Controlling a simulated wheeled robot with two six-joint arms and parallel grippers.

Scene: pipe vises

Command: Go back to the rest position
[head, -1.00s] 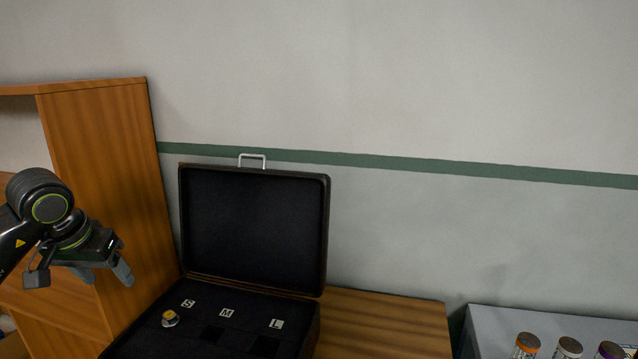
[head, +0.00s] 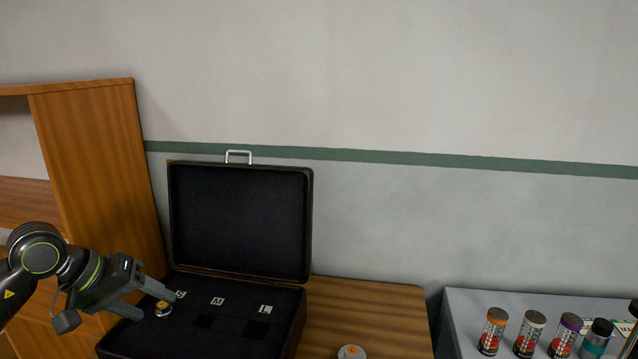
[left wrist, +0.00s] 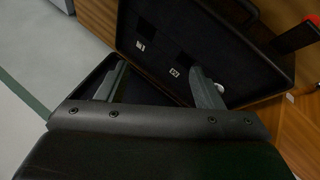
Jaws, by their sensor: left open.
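My left gripper (head: 148,300) is open at the lower left of the head view, in front of the left part of the open black case (head: 285,325). A small yellow-topped metal piece (head: 162,309) sits in the case below the S label, close to the fingertips in the picture. I cannot tell whether they touch it. In the left wrist view the spread fingers (left wrist: 160,82) show with the case (left wrist: 220,45) beyond them, and nothing is visibly held. The slots by M and L look empty. My right gripper is not in view.
The case stands on a wooden table (head: 375,315) with its lid up against the wall. A wooden shelf (head: 95,170) stands at left. A round orange-and-white top (head: 350,352) shows at the bottom edge. Several bottles stand on a grey table (head: 465,305) at right.

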